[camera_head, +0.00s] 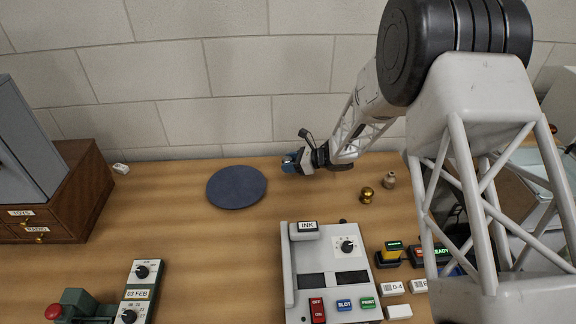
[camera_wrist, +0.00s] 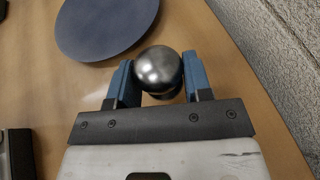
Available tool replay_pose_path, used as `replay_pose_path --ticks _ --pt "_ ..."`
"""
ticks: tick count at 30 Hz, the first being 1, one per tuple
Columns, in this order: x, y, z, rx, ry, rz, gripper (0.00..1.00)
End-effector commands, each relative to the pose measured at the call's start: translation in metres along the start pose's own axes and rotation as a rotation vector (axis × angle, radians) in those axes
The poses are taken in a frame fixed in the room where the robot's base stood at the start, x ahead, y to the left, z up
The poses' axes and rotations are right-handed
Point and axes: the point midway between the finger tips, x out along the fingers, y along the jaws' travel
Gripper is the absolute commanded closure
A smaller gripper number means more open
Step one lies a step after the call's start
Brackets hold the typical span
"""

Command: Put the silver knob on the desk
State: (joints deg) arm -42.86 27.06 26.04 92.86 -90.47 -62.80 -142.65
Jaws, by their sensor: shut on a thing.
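The silver knob (camera_wrist: 159,70) is a shiny round ball with a darker base below it, between the blue fingers of my gripper (camera_wrist: 158,82) in the wrist view. My gripper is shut on it. In the head view my gripper (camera_head: 291,163) is near the back of the wooden desk (camera_head: 170,230), right of the dark blue round mat (camera_head: 237,187). The knob is mostly hidden there by the fingers. I cannot tell whether the knob touches the desk.
A brass knob (camera_head: 366,195) and a small beige-grey piece (camera_head: 389,180) stand to the right. A grey control panel (camera_head: 330,270) takes the front middle. A wooden drawer cabinet (camera_head: 75,195) stands at left.

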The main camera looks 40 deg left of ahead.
Motion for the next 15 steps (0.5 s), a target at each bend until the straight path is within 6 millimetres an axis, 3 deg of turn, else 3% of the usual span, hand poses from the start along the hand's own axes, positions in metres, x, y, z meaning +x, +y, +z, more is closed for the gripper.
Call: replay_pose_path --ticks 6,15 --pt "0.010 -0.021 0.002 0.000 0.000 0.000 0.83" --pt "0.013 -0.029 0.003 -0.001 0.000 0.000 0.83"
